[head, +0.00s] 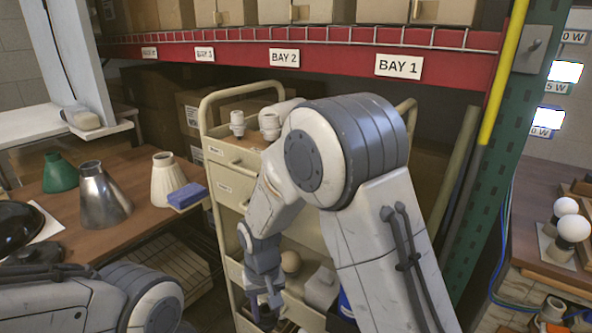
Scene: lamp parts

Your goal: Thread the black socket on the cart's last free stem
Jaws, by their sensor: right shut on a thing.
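The beige cart (222,188) stands in the middle with its drawers facing me. Two pale fittings, one (237,123) at the left and one (268,126) beside it, stand upright on its top. My right arm hides the rest of the top, so I cannot see a bare stem. My right gripper (264,299) points down low at the cart's front, over an open lower shelf. It is shut on a small dark thing, seemingly the black socket (267,317), mostly hidden by the fingers. My left arm crosses the lower left corner; its gripper is out of view.
The wooden table at left (120,222) holds a green shade (60,175), a metal shade (103,195), a cream shade (166,180) and a blue block (187,196). A green rack post (500,150) stands right of the cart.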

